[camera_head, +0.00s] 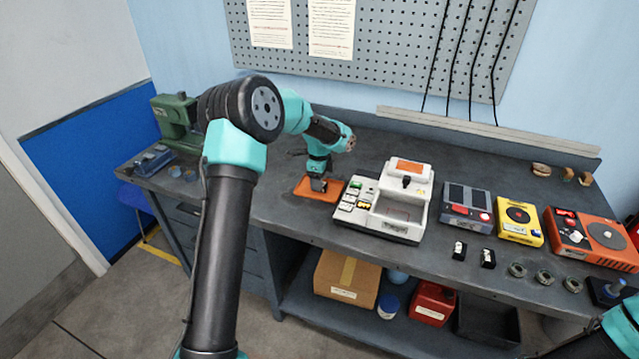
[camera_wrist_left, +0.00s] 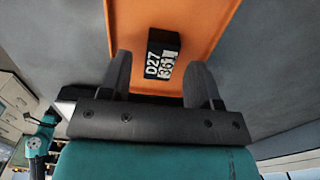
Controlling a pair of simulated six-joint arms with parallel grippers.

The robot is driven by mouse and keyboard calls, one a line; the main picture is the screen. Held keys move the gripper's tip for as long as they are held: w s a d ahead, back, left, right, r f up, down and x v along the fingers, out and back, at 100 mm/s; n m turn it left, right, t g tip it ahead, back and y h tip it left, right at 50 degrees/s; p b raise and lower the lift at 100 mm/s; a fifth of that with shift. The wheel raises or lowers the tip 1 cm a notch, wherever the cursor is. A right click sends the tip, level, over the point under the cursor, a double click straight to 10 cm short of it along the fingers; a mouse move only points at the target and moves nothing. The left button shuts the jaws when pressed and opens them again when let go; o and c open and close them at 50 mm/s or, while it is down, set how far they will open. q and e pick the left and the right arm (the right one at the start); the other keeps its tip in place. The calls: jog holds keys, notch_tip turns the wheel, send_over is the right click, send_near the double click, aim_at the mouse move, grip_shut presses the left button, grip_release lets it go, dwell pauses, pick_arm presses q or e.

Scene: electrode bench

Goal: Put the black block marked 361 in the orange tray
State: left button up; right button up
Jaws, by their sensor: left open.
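The orange tray (camera_head: 302,190) lies on the dark bench, left of the white machine; it also shows in the left wrist view (camera_wrist_left: 215,18). A black block (camera_wrist_left: 163,53) lies in the tray. Its white label reads D27, with a second line that looks like 361. My left gripper (camera_head: 318,186) is over the tray, pointing down. In the left wrist view its two fingers (camera_wrist_left: 160,78) are apart, and the block shows between and beyond their tips, with no finger seen touching it. In the head view the gripper hides the block.
The white machine (camera_head: 390,225) stands close right of the tray. Two small black blocks with white labels, one (camera_head: 459,250) beside the other (camera_head: 488,258), lie near the bench's front edge. A grey device (camera_head: 465,207), yellow device (camera_head: 519,222) and orange-red device (camera_head: 592,240) stand farther right.

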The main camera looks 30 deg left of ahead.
pick_arm(q)
notch_tip(320, 180, up, 10)
jog(key=shift+r, duration=0.25)
